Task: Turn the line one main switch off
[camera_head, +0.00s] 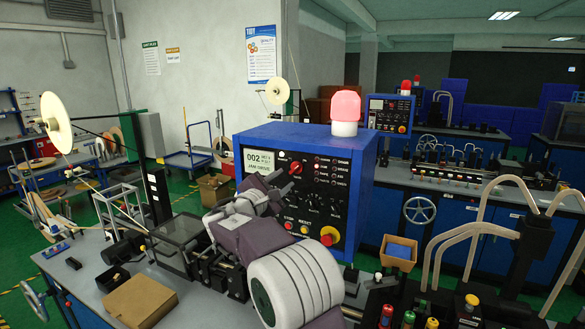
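The blue control cabinet (352,183) stands on the bench in the middle, with a black front panel. A red handle (295,168), which looks like the main switch, sits at the panel's upper left, beside the lit display (258,161). I cannot read its setting or label. My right gripper (264,184), grey, is in front of the panel's left part, below and left of the red handle. A small gap seems to separate them in the picture; depth is unclear. Its fingers are too cluttered to judge. My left gripper is not in view.
A red and yellow stop button (329,236) and small push buttons sit low on the panel, near my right arm. A red beacon (345,111) tops the cabinet. A cardboard box (141,301) lies front left. A second cabinet (390,114) stands behind.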

